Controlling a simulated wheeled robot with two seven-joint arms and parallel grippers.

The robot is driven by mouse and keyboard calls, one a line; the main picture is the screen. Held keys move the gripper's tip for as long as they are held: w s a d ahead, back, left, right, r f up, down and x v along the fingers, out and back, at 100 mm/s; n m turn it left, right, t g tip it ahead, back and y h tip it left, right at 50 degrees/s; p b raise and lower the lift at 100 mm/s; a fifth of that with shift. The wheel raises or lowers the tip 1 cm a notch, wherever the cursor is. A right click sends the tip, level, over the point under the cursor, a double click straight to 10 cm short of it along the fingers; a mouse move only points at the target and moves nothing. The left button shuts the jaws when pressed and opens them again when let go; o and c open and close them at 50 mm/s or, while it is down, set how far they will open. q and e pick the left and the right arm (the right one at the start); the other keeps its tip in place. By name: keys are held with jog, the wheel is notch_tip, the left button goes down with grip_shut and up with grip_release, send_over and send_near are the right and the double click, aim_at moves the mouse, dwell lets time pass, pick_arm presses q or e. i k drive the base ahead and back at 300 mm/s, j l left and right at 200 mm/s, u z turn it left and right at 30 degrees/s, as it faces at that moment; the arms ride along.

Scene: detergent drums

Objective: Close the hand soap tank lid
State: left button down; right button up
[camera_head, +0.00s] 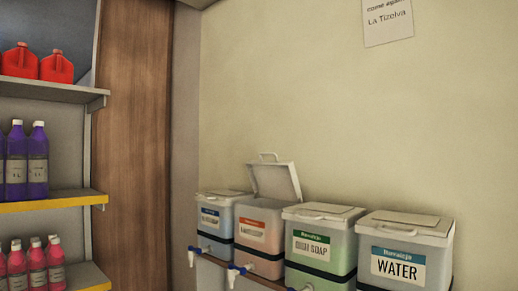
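The hand soap tank seems to be the one with the red label (251,231), second from the left in a row, though its lettering is too blurred to read surely. Its body (259,213) is pale pink. Its white lid (276,183) is raised, tilted up and back toward the wall, with the handle at the top. The opening faces up and its inside is hardly visible. Neither of my grippers is in view.
The dish soap tank (336,259), the water tank (433,272) and a blue-labelled tank (211,235) stand beside it, lids shut. Shelves (75,199) with purple and pink bottles and red jugs stand at left.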

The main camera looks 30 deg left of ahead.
aim_at(277, 180)
jog(key=i+j, duration=0.1)
jog(key=j, duration=0.95)
jog(key=i+j, duration=0.1)
jog(key=j, duration=0.95)
